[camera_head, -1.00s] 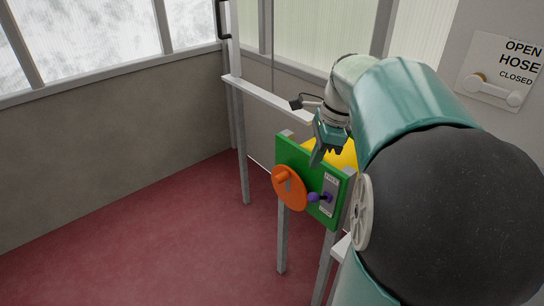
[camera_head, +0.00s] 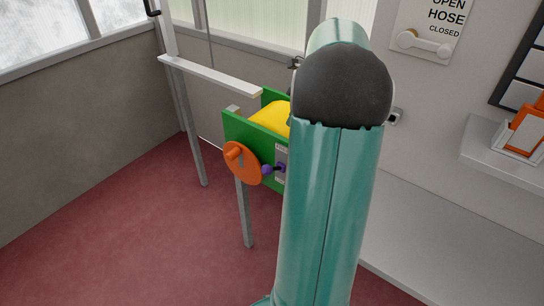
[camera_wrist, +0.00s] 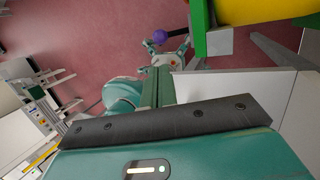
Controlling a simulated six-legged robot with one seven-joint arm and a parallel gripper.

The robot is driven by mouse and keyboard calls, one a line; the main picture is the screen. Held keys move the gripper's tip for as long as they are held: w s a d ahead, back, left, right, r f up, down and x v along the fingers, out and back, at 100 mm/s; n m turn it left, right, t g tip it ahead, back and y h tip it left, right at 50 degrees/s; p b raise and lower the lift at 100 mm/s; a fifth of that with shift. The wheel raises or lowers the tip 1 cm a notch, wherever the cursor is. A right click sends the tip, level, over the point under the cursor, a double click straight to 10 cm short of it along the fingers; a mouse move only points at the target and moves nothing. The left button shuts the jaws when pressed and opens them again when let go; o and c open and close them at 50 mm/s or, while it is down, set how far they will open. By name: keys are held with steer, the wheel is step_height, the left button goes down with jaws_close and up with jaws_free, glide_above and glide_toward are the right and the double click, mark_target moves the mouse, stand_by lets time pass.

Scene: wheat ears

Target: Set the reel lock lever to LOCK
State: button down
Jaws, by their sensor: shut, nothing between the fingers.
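The reel lock lever has a purple ball knob (camera_head: 267,169) and sticks out from a small grey label plate (camera_head: 281,160) on the green reel panel (camera_head: 233,127). The label wording is too small to read and the lever's setting is unclear. In the wrist view the purple knob (camera_wrist: 160,36) shows beyond the fingertips, near the edge of the green panel (camera_wrist: 199,24). My gripper (camera_wrist: 157,72) is shut and empty, apart from the knob in that view. In the head view my arm hides the gripper and the panel's right part.
An orange crank disc (camera_head: 242,163) sits left of the lever. A yellow reel (camera_head: 270,117) is behind the panel. A white rail (camera_head: 212,76) runs at the back left. A grey bench (camera_head: 440,240) and a shelf (camera_head: 505,152) lie right. Red floor at left is clear.

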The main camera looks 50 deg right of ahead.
mark_target(272, 170)
steer(key=x, duration=1.4)
steer(key=shift+w, duration=0.15)
